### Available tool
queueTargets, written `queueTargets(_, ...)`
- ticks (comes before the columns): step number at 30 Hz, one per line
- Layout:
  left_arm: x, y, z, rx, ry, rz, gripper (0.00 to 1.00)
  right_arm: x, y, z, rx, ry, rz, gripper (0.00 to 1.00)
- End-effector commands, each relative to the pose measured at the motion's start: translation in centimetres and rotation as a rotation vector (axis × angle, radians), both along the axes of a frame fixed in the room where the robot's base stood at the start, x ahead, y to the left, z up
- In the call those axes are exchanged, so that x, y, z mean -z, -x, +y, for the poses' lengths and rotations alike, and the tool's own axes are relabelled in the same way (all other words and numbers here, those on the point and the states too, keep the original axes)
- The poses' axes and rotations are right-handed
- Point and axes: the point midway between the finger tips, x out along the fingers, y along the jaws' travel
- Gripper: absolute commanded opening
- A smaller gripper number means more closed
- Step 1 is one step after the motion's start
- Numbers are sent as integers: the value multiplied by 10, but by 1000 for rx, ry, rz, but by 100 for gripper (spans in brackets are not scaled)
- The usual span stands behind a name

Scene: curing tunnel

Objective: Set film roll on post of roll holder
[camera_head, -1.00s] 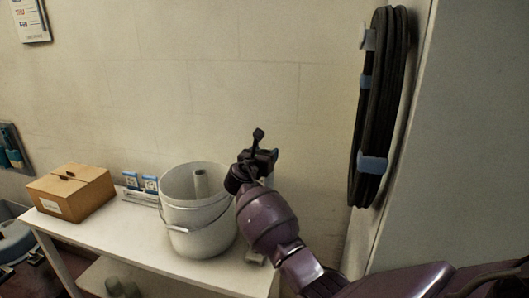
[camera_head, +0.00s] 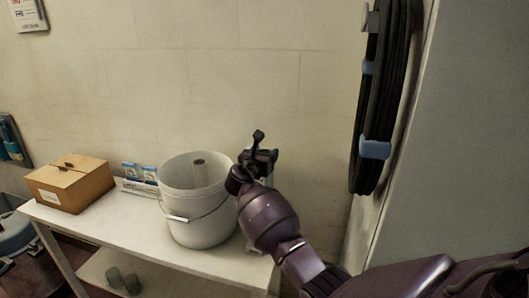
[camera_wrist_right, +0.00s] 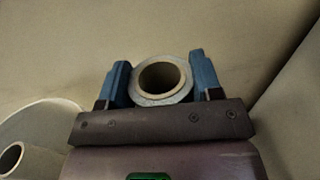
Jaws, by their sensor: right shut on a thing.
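My right gripper (camera_head: 260,157) is above the right end of the white table, just right of the white bucket. In the right wrist view, its blue fingers (camera_wrist_right: 162,82) are shut on a film roll (camera_wrist_right: 162,99), with the roll's open brown core facing the camera. In the head view the held roll is mostly hidden behind the gripper and wrist. I cannot clearly make out the roll holder or its post. My left gripper is not in view.
The white bucket (camera_head: 200,228) holds an upright tube (camera_head: 200,172); the tube also shows in the right wrist view (camera_wrist_right: 12,158). A cardboard box (camera_head: 70,184) and small blue-white packs (camera_head: 140,174) share the table (camera_head: 120,236). Black hoses (camera_head: 378,110) hang at right.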

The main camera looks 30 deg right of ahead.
Motion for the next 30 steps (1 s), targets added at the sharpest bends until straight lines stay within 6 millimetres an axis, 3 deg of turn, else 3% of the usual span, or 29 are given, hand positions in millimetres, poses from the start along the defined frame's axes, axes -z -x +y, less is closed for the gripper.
queueTargets(30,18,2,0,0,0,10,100,35,0,0,0,2,-1,26)
